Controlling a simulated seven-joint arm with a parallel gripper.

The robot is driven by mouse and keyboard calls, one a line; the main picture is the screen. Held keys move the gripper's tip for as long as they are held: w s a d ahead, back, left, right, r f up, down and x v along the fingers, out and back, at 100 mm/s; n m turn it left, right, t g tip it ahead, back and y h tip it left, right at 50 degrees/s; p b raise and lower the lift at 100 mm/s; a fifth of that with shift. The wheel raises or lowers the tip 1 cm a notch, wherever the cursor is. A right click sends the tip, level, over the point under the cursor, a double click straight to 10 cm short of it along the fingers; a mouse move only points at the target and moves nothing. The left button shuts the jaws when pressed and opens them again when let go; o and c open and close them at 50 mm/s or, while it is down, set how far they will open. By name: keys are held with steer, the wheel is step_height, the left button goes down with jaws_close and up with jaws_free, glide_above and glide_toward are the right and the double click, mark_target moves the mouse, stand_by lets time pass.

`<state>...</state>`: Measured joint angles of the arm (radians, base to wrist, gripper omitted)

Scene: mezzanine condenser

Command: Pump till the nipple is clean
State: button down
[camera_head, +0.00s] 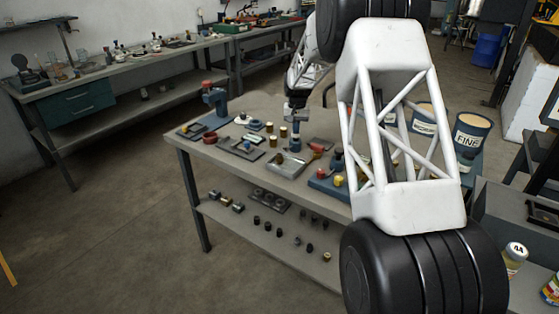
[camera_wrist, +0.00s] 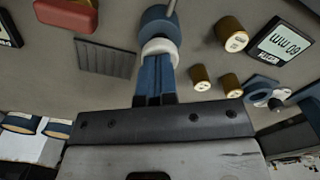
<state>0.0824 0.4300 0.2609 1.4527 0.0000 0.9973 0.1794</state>
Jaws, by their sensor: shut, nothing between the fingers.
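My gripper (camera_head: 296,142) is low over the middle of the near workbench (camera_head: 190,146) in the head view. In the wrist view its blue fingers (camera_wrist: 155,98) are shut with nothing between them. Their tips point at a blue round part with a white collar (camera_wrist: 157,28). The tips look close to the collar; I cannot tell whether they touch it. A thin grey rod sticks out at the top of this part. I cannot make out a nipple or any dirt on one. A blue upright tool with a red top (camera_head: 215,98) stands at the bench's far left.
Brass cylinders (camera_wrist: 231,33) stand beside the fingers, near a display gauge (camera_wrist: 283,43). A red block (camera_wrist: 67,14) and a ribbed grey plate (camera_wrist: 105,57) lie on the other side. A metal tray (camera_head: 289,164) is near the front edge. A bucket marked FINE (camera_head: 470,135) stands right.

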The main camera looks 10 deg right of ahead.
steer(key=shift+f, duration=0.9)
steer(key=shift+r, duration=3.3)
